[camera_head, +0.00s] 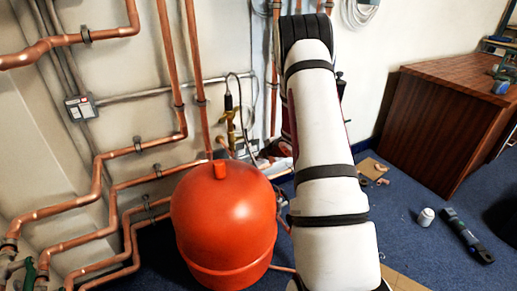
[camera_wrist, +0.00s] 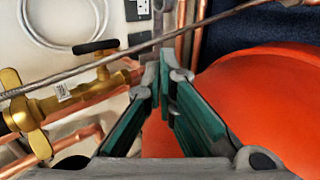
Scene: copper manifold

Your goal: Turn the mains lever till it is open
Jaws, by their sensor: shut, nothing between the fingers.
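In the wrist view, a brass valve body (camera_wrist: 45,108) with a white tag sits on the copper pipework at the left. A short lever with a black grip (camera_wrist: 95,47) stands above it, roughly along the pipe; I take this as the mains lever. My gripper (camera_wrist: 165,70) has its teal fingers together, empty, to the right of the lever and apart from its grip. In the head view, brass fittings (camera_head: 232,132) show behind the orange vessel; my arm hides my gripper there.
An orange vessel (camera_wrist: 240,100) lies close on the right of my fingers; it also stands front centre in the head view (camera_head: 223,222). A grey hose (camera_wrist: 190,35) crosses between the camera and the wall. Copper pipes (camera_head: 115,162) run along the left. A wooden cabinet (camera_head: 440,125) stands right.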

